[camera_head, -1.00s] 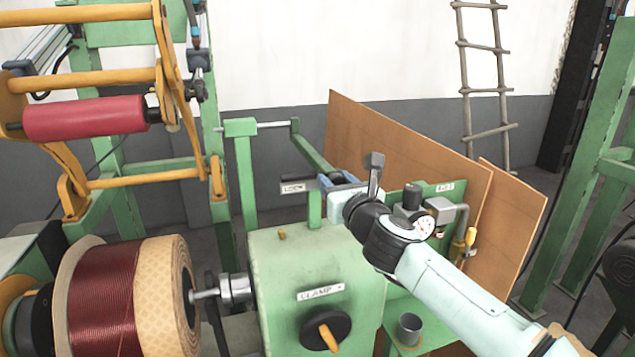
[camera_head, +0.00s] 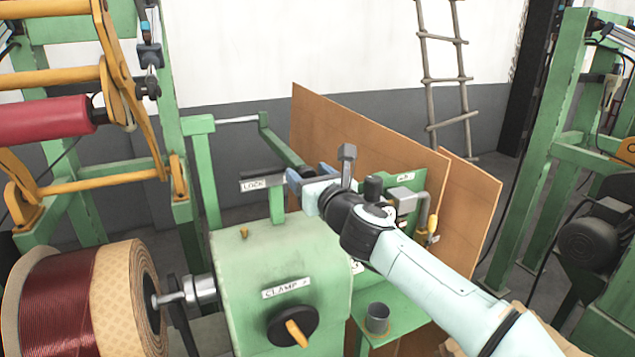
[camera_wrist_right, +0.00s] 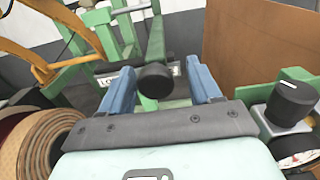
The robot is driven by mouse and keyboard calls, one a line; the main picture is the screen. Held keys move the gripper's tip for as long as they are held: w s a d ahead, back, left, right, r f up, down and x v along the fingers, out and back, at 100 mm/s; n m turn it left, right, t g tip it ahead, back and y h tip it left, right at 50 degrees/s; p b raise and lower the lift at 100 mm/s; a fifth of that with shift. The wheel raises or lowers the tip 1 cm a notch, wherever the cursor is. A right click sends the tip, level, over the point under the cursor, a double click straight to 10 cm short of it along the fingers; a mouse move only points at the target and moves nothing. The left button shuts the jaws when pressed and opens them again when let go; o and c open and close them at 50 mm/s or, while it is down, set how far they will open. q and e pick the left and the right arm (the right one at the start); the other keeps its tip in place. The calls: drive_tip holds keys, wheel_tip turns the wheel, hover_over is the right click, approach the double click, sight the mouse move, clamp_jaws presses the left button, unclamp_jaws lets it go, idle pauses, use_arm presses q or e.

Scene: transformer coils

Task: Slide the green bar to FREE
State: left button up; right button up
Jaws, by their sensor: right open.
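The green bar (camera_head: 285,147) slopes from a green post down toward my right gripper in the head view. In the right wrist view the bar (camera_wrist_right: 156,38) ends in a round black grip (camera_wrist_right: 155,80). My right gripper (camera_head: 308,175) has blue fingers and is open. In the wrist view its fingers (camera_wrist_right: 160,80) appear on either side of the black grip, with gaps visible; exact depth is hard to tell. A LOCK plate (camera_head: 254,184) is left of the gripper, partly hidden behind the grip in the wrist view. No FREE label is readable. My left gripper is out of view.
A green machine housing (camera_head: 240,262) with a CLAMP label and black knob (camera_head: 291,326) stands below. A wound coil (camera_head: 80,295) is at left. A gauge panel with a black knob (camera_wrist_right: 291,101) is close to the gripper's right. A brown board (camera_head: 365,135) stands behind.

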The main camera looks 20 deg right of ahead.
drive_tip(key=s+b, duration=0.1)
drive_tip(key=s, duration=1.2)
drive_tip(key=shift+d, duration=0.35)
